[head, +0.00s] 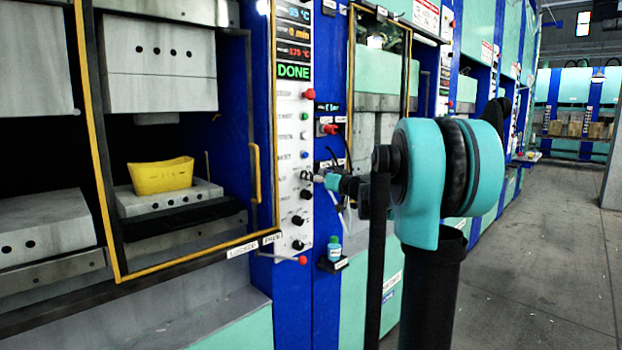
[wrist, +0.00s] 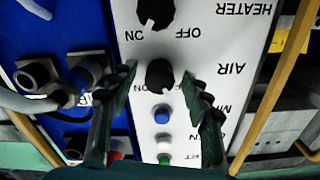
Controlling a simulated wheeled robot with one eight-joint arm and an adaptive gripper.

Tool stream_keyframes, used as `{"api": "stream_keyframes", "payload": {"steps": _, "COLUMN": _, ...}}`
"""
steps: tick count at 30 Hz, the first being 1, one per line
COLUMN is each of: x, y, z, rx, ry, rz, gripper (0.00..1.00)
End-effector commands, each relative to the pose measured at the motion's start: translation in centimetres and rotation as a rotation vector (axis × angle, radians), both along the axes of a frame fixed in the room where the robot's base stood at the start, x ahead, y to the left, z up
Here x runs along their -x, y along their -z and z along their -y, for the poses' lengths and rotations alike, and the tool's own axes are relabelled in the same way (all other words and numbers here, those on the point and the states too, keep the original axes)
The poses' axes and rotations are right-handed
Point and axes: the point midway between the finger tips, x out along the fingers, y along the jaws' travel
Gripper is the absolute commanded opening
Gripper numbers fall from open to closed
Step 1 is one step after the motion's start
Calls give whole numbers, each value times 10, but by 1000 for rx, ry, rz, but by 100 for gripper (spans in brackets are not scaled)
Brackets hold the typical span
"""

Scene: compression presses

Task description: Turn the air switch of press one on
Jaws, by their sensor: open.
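The air switch (wrist: 160,75) is a round black knob on the white control panel, beside the upside-down label AIR in the wrist view. My gripper (wrist: 162,80) is open, with one dark finger on each side of this knob. I cannot tell whether the fingers touch it. A pale mark shows at the knob's lower edge, but its exact setting is unclear, as the fingers partly cover the lettering. In the head view my gripper (head: 318,178) is at the white panel (head: 289,205), and its tip partly hides the switch.
The heater knob (wrist: 155,12) is above the air switch in the wrist view; a blue button (wrist: 162,116) is below. Left of the panel, a press with a yellow piece (head: 161,176) has a yellow-edged door frame (head: 200,256).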

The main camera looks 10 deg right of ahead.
Motion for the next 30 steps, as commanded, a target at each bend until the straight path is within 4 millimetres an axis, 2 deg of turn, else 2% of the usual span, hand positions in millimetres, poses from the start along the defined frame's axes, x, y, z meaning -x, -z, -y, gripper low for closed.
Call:
{"api": "stream_keyframes", "payload": {"steps": 5, "x": 0, "y": 0, "z": 0, "rx": 0, "ry": 0, "rz": 0, "gripper": 49}}
{"api": "stream_keyframes", "payload": {"steps": 17, "x": 0, "y": 0, "z": 0, "rx": 0, "ry": 0, "rz": 0, "gripper": 0}}
{"api": "stream_keyframes", "payload": {"steps": 30, "x": 0, "y": 0, "z": 0, "rx": -81, "ry": 0, "rz": -59, "gripper": 0}}
